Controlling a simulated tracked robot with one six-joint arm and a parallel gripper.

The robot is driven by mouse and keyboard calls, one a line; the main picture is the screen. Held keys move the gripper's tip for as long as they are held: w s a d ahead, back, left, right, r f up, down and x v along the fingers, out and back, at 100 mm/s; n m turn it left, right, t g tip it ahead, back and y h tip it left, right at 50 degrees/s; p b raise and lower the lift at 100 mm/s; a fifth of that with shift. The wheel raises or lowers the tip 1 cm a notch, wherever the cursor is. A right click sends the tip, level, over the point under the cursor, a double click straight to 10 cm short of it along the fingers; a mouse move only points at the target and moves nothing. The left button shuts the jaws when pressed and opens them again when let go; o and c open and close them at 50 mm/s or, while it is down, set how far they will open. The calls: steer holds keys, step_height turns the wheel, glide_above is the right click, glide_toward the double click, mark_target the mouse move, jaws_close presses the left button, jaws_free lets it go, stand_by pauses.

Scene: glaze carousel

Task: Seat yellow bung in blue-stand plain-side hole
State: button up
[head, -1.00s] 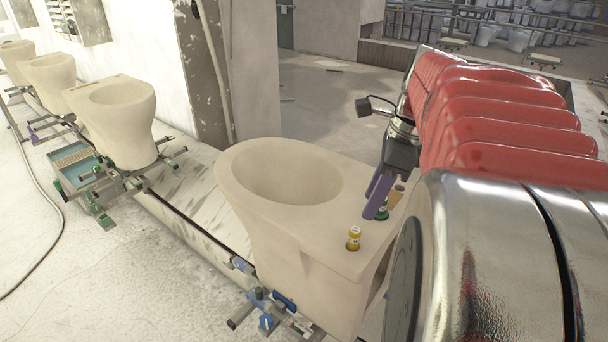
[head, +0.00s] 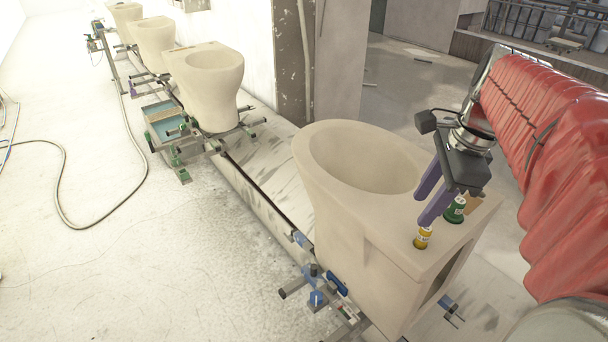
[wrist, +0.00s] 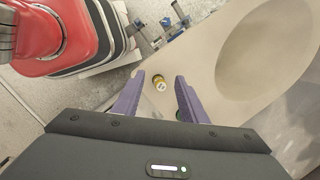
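The yellow bung (head: 422,238) stands upright on the flat rear deck of the near beige bowl (head: 325,195), close to its edge. The bowl rests on the blue-fitted stand (head: 315,298). My gripper (head: 424,206) has purple fingers, spread apart and empty, pointing down just above the yellow bung. In the wrist view the yellow bung (wrist: 160,84) shows in the gap between the fingertips. A green bung (head: 455,210) stands on the same deck, behind the fingers. I cannot make out an empty hole; the gripper covers part of the deck.
Several more bowls, such as this one (head: 205,85), stand in a row at the back left on green-fitted stands. A teal tray (head: 166,120) sits beside one. A hose (head: 62,190) lies on the pale floor at left. The floor beside the near bowl is mostly clear.

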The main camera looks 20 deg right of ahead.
steer(key=s+a+f+n+t, duration=0.1)
steer(key=a+f+n, duration=0.1)
steer(key=a+n, duration=0.8)
steer(key=s+a+f+n+t+h, duration=0.1)
steer(key=s+a+f+n+t, duration=0.1)
steer(key=a+n, duration=0.7)
steer(key=f+n, duration=0.1)
steer(key=n, duration=0.2)
steer(key=shift+a+f+n, duration=0.35)
steer(key=shift+n, duration=0.05)
